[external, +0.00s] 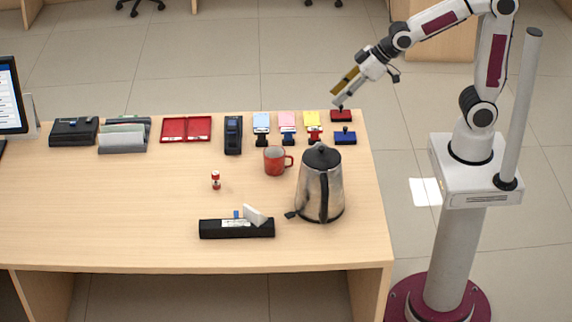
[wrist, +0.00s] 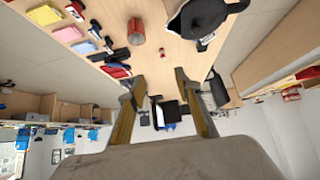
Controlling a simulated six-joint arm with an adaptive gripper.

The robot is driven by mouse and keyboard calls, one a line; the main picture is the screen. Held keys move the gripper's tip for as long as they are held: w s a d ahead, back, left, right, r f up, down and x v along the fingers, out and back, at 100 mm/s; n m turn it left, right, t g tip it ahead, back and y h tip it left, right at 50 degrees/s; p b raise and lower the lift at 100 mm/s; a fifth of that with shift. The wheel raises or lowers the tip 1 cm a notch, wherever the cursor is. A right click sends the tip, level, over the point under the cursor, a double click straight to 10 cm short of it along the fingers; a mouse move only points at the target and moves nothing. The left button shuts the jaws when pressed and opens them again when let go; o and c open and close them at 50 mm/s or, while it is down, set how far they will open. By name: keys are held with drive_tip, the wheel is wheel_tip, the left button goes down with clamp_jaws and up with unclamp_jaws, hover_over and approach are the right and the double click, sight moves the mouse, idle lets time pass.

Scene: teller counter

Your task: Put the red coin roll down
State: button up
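The red coin roll (external: 215,180), small with a pale band around its middle, stands upright on the teller counter (external: 120,215), left of the red mug. My gripper (external: 345,90) is raised over the counter's back right corner, near the red stamp pad and well away from the coin roll. In the wrist view my gripper's (wrist: 166,82) two fingers stand apart with nothing held between them.
A red mug (external: 274,161) and a steel kettle (external: 320,185) stand right of the coin roll. A black box-like holder (external: 237,229) lies in front. Stamps, coloured note pads, a red tray (external: 186,129) and a card terminal (external: 233,134) line the back. The counter's left middle is clear.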

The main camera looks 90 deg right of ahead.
drive_tip(key=s+g, duration=0.2)
drive_tip(key=s, duration=2.1)
drive_tip(key=shift+a+r+g, duration=0.15)
drive_tip(key=shift+a+g, duration=0.1)
drive_tip(key=shift+g, duration=0.05)
drive_tip(key=shift+s, duration=0.1)
